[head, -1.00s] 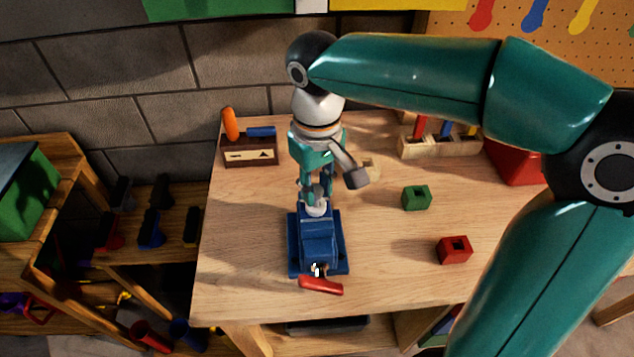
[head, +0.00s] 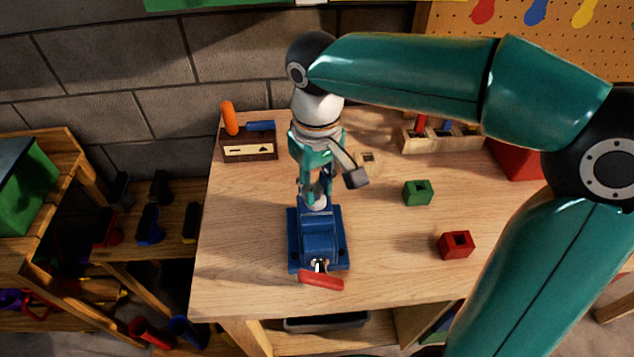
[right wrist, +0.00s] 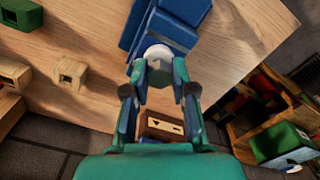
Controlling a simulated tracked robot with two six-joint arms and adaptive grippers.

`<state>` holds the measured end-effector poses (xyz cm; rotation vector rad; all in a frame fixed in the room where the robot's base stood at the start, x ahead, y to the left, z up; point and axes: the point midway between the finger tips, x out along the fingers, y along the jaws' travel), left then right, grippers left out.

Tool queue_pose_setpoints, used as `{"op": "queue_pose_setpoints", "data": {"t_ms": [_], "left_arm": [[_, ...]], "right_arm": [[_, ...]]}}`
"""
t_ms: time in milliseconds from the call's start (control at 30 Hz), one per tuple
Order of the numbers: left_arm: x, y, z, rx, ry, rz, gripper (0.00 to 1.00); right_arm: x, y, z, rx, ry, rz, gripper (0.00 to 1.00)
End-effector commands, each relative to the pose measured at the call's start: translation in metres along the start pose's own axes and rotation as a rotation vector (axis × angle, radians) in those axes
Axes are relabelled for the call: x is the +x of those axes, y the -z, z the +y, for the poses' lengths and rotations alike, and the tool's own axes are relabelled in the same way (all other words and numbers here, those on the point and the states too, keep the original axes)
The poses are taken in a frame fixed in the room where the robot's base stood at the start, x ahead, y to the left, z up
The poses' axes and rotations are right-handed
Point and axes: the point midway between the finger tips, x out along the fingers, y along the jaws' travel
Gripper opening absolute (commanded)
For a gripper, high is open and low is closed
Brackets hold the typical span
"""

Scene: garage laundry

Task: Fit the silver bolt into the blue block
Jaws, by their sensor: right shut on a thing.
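My right gripper (head: 319,191) points down over the back part of a blue vise-like body (head: 320,238) with a red handle (head: 321,282). It is shut on the silver bolt (head: 318,203), whose pale round part shows just below the fingertips. In the right wrist view, the fingers (right wrist: 160,80) hold the bolt (right wrist: 157,52) at the edge of the blue body (right wrist: 176,30). I cannot tell a separate blue block from this body, nor whether the bolt's lower end is inside it. My left gripper is out of view.
A green block (head: 417,193) and a red block (head: 456,245), each with a hole, stand to the right. A wooden tool box (head: 249,147) and a wooden rack (head: 440,143) stand at the back. The table's left and front-right areas are clear.

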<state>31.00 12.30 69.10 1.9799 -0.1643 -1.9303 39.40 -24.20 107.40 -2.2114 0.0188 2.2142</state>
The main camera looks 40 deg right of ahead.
Motion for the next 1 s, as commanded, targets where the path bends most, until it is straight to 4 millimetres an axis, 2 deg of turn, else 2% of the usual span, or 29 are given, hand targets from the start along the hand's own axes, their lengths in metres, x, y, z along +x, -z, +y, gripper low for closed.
{"op": "queue_pose_setpoints", "data": {"t_ms": [300, 600, 633, 800, 1000], "left_arm": [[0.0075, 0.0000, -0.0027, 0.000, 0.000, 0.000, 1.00], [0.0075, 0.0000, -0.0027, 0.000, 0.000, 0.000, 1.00], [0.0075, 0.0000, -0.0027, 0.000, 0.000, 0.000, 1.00], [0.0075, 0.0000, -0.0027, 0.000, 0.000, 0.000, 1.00], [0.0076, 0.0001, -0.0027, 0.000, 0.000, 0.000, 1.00]], "right_arm": [[0.0101, -0.0001, 0.0003, 0.001, 0.000, 0.000, 0.00], [0.0105, -0.0003, 0.0011, 0.002, 0.000, 0.000, 0.00], [0.0105, -0.0003, 0.0011, 0.002, 0.000, 0.000, 0.27], [0.0104, -0.0003, 0.0011, 0.002, 0.000, 0.000, 0.55], [0.0105, -0.0003, 0.0010, 0.002, 0.000, 0.000, 0.55]]}}
